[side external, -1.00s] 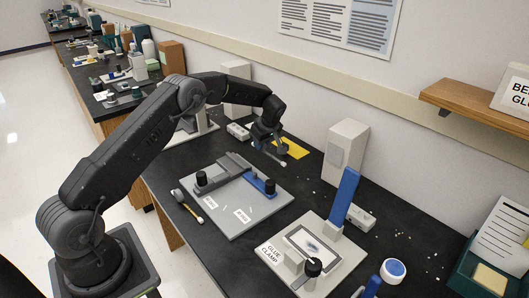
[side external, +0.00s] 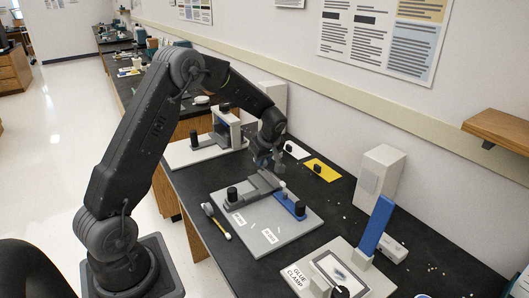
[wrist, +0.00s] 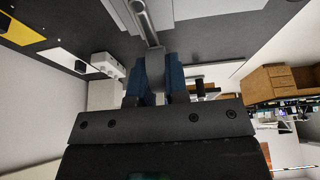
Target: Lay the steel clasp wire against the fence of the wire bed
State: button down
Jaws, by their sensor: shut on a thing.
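The wire bed (side external: 286,231) is a grey plate on the black bench, with black knobs, a raised dark grey bar (side external: 249,191) along its back that looks like the fence, and a blue clamp piece (side external: 291,205). My gripper (side external: 264,163) is low over the back edge of the bed, near the bar. In the wrist view its blue fingers (wrist: 158,75) are shut on a steel rod-like piece with a rounded end, seemingly the clasp wire (wrist: 146,28). I cannot tell whether it touches the bar. The wire is too small to make out in the side view.
The glue clamp (side external: 318,270) with its blue lever stands at the front right. A yellow card (side external: 325,172) and a white card (side external: 296,150) lie behind the bed. A grey block (side external: 373,180) stands to the right. A yellow-handled brush (side external: 216,221) lies left of the bed.

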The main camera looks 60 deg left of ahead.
aim_at(265, 170)
jog(key=shift+d+f, duration=0.1)
dwell(0.3)
jog(key=shift+f, duration=3)
jog(key=shift+f, duration=0.35)
jog(key=c, duration=1.1)
grip_release()
jog(key=shift+o, duration=0.2)
jog(key=shift+r, duration=0.1)
jog(key=shift+w+r, duration=0.1)
jog(key=shift+r, duration=0.1)
jog(key=v, duration=1.2)
jog(key=shift+s+d, duration=0.15)
jog(key=shift+s, duration=0.05)
jog(key=shift+d+r, duration=0.25)
jog(key=shift+r, duration=0.3)
